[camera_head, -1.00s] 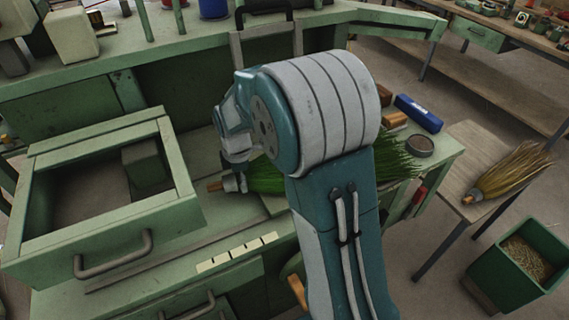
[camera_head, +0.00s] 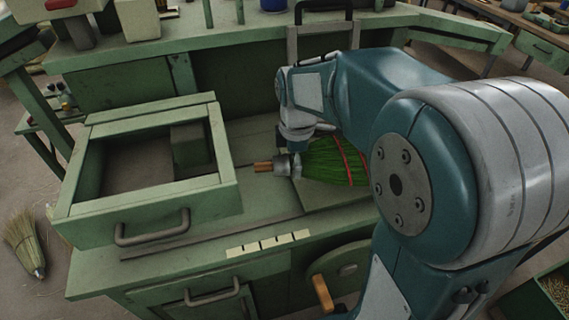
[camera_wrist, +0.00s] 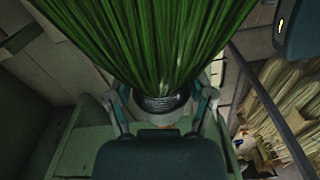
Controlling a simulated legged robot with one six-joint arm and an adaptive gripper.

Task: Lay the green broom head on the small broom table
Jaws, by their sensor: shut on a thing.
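The green broom head (camera_head: 330,163) is over the green workbench, right of the open drawer. Its green bristles point right, with red binding across them, and its metal collar and short wooden stub point left. My gripper (camera_head: 294,160) is at the collar. In the wrist view my gripper's fingers (camera_wrist: 163,104) stand on both sides of the collar, shut on it, and the green bristles (camera_wrist: 160,40) fan out away from the palm. I cannot tell whether the bristles touch the bench. The small broom table is not visible in the head view now; my arm covers much of the right side.
The open drawer (camera_head: 140,210) stands up left of the broom head. A green bin (camera_head: 552,292) is at the lower right. A straw broom (camera_head: 24,243) lies on the floor at left. Loose straw-coloured bristles (camera_wrist: 275,110) show in the wrist view.

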